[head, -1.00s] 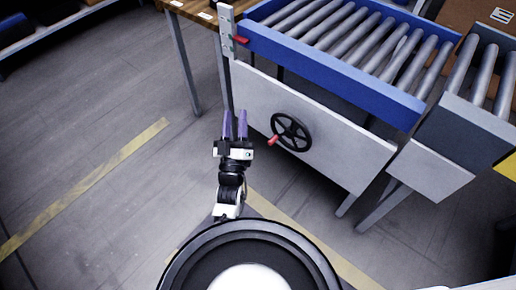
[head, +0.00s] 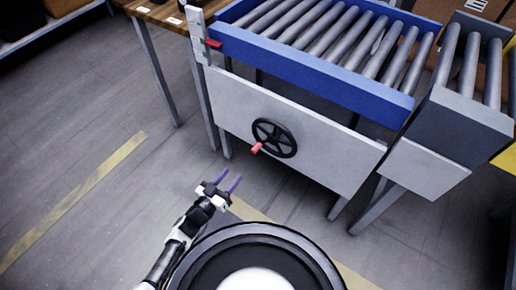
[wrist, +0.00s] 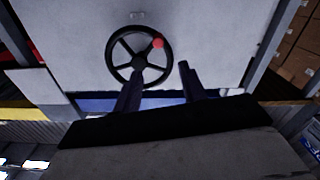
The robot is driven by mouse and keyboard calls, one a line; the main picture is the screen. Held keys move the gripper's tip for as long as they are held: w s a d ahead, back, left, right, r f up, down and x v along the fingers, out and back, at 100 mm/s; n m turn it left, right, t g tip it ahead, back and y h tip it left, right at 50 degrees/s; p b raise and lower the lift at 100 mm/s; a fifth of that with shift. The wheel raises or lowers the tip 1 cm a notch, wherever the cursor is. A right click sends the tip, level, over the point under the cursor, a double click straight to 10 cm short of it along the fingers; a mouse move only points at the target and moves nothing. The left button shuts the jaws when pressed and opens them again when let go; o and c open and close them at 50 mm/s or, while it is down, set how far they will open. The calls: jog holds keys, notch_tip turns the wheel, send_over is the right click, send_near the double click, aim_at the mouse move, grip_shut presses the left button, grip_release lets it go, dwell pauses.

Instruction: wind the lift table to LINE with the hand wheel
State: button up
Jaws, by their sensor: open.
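The black hand wheel (head: 274,138) is mounted on the white front panel of the lift table (head: 310,75), which has a blue frame and grey rollers on top. Its red handle (head: 257,148) points to the lower left in the head view. A red pointer (head: 213,44) sits by a pale scale plate (head: 196,32) at the table's left corner; the scale's markings are too small to read. My gripper (head: 230,183) is open and empty, below and left of the wheel, apart from it. In the wrist view the wheel (wrist: 139,57) and red handle (wrist: 158,43) show beyond the fingers.
A grey roller conveyor (head: 466,95) stands close at the table's right. A wooden bench (head: 155,12) is at the left behind it. The floor (head: 90,120) at left is clear, with a yellow stripe (head: 75,200).

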aim_at(252, 151)
jog(key=x, duration=1.3)
jog(key=shift+a, duration=0.1)
grip_shut()
